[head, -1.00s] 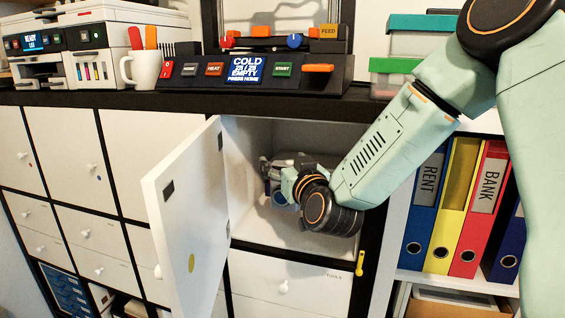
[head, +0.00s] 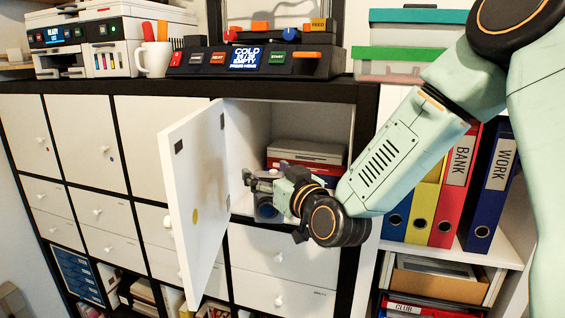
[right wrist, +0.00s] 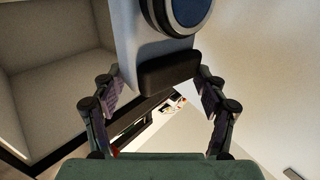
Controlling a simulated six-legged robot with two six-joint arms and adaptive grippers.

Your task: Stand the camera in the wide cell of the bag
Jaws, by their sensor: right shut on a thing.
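My right gripper (head: 270,188) is shut on the camera (head: 266,209), a grey-blue body with a round dark lens, and holds it at the mouth of an open cupboard cell. The gripper hides much of the camera in the head view. I see no bag in these frames. My left gripper is not in view.
The white cupboard door (head: 195,200) stands open just left of the gripper. A grey and red stack (head: 306,155) lies inside the cell. A control panel (head: 255,62), white mug (head: 153,58) and printer (head: 110,42) stand on top. Binders (head: 455,185) stand at right.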

